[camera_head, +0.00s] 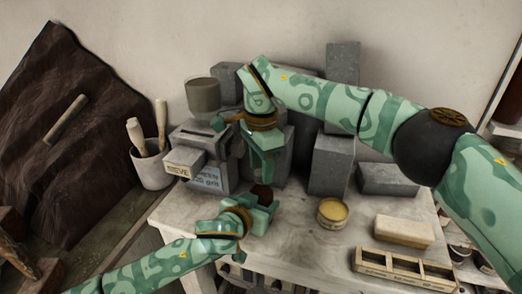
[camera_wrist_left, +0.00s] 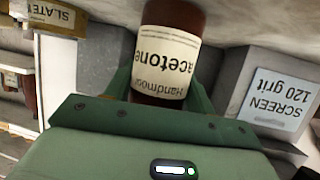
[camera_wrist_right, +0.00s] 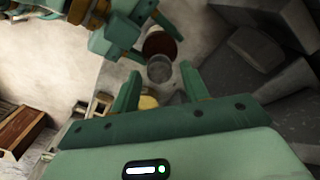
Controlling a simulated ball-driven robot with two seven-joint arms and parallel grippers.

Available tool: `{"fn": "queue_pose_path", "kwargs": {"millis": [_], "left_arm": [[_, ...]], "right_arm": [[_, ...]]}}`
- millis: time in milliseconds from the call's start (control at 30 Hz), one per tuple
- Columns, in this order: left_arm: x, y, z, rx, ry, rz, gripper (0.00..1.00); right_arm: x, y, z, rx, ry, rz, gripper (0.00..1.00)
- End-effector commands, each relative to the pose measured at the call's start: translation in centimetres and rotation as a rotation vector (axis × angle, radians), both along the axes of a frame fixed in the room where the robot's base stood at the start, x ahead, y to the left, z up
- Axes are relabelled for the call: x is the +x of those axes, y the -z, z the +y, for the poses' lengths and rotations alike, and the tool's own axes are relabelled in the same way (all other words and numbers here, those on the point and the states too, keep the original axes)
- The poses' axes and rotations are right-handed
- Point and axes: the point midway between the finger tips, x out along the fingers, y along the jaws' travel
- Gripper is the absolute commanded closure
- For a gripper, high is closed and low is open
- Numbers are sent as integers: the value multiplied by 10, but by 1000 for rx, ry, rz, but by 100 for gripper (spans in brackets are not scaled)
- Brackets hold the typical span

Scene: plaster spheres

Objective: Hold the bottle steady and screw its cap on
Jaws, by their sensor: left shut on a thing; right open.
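The brown bottle (camera_head: 262,191) stands in the jaws of my left gripper (camera_head: 261,203), which is shut on it. In the left wrist view its white "acetone" label (camera_wrist_left: 166,62) shows, upside down in the picture; its top is hidden. My right gripper (camera_head: 262,170) is open and points down just above the bottle. In the right wrist view a round grey disc (camera_wrist_right: 159,68), perhaps the cap, shows between the open fingertips, overlapping the bottle (camera_wrist_right: 160,42). I cannot tell whether the disc touches the bottle or the fingers.
A round yellow-topped tin (camera_head: 332,213), a pale block (camera_head: 404,231) and a compartment tray (camera_head: 403,269) lie to the right on the white worktop (camera_head: 300,238). Grey blocks (camera_head: 331,163) stand behind. A pot of tools (camera_head: 152,165) is at left.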

Motion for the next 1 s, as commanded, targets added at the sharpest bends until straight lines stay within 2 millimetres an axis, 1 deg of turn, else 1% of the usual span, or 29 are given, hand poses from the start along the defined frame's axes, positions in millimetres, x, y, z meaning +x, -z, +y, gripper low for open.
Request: {"fn": "queue_pose_path", "kwargs": {"millis": [100,400,467,500,567,767,867,967,1000], "left_arm": [[0,0,0,0,-1,0,100],[0,0,0,0,0,0,100],[0,0,0,0,0,0,100],[0,0,0,0,0,0,100],[0,0,0,0,0,0,100],[0,0,0,0,0,0,100],[0,0,0,0,0,0,100],[0,0,0,0,0,0,100],[0,0,0,0,0,0,100]], "right_arm": [[0,7,0,1,0,0,55],[0,8,0,0,0,-1,55],[0,8,0,0,0,-1,72],[0,8,0,0,1,0,83],[0,8,0,0,1,-1,99],[0,8,0,0,9,-1,100],[0,8,0,0,104,-2,100],[0,8,-1,-2,336,-2,100],[0,8,0,0,457,-3,100]]}}
